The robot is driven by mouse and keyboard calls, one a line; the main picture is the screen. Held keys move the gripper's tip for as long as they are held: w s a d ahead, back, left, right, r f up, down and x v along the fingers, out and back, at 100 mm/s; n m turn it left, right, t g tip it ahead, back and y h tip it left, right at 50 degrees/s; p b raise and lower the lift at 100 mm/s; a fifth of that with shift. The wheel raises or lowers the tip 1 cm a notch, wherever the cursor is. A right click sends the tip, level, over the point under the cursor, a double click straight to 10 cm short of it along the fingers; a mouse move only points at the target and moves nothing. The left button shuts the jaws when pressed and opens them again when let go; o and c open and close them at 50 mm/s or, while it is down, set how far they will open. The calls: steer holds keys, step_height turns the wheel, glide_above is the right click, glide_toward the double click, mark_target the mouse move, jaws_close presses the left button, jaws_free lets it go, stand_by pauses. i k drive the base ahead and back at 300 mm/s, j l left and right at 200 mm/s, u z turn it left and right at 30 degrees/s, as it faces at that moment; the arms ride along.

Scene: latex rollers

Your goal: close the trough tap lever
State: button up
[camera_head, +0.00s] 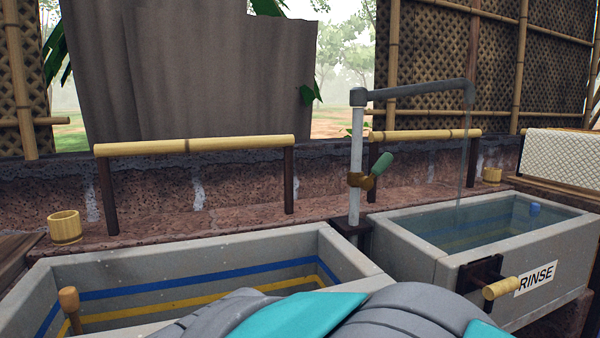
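The tap is a pale upright pipe (357,165) with a grey spout (420,89) reaching right over the rinse trough. Its lever has a green handle (382,164) on a brass valve (361,181), tilted up to the right. A thin stream of water (463,155) falls from the spout into the rinse trough (420,255). My arm, grey and teal, fills the bottom centre. My gripper is not visible in this view, so its place relative to the lever cannot be told.
A second trough (190,252) with blue and yellow stripes stands at left. A wooden-handled fitting (502,288) juts from the rinse trough's front beside a RINSE sign (535,278). Bamboo rails (195,145) stand behind. Cups (65,227) sit on the ledge. A white cloth (565,158) hangs right.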

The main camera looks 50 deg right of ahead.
mark_target(366, 182)
steer(key=z, duration=1.9)
steer(key=k+l, duration=0.05)
